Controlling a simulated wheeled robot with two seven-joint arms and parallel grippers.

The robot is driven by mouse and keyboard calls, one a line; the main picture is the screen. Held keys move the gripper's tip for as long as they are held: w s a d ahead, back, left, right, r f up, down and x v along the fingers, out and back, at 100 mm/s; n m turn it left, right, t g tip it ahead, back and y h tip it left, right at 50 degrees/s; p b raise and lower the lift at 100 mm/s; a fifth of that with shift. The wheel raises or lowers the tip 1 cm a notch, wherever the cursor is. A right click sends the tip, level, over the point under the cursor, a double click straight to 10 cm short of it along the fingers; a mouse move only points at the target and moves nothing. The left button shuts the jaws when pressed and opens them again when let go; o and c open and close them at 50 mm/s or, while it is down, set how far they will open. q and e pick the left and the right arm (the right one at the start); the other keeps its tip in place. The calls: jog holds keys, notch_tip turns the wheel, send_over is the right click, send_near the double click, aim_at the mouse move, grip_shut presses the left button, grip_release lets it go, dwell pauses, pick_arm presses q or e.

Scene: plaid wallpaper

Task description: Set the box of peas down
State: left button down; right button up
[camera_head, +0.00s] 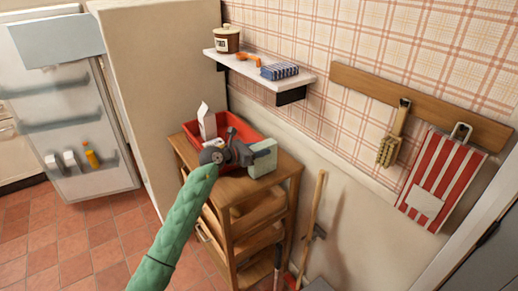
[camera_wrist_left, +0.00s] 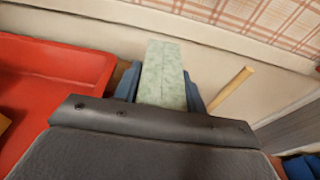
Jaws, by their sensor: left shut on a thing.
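The box of peas (camera_head: 263,158) is a pale green, speckled box at the right end of the wooden cart's top (camera_head: 285,169). My left gripper (camera_head: 247,155) is shut on it, at the end of the green-sleeved arm that comes up from below. In the left wrist view the box (camera_wrist_left: 161,75) sits between the two blue fingers (camera_wrist_left: 160,95). The box looks upright and at or just above the cart top; I cannot tell whether it touches. My right gripper is not in view.
A red tray (camera_head: 245,130), also in the left wrist view (camera_wrist_left: 60,65), stands on the cart beside the box, with a white carton (camera_head: 207,122) in it. A wall shelf (camera_head: 260,72) hangs above. A wooden handle (camera_head: 312,225) leans right of the cart. An open fridge is at left.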

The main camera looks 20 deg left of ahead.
pick_arm(q)
jog(key=shift+f, duration=0.2)
jog(key=shift+f, duration=0.15)
dwell(0.3)
jog(key=c, duration=0.8)
grip_release()
jog(key=shift+c, duration=0.2)
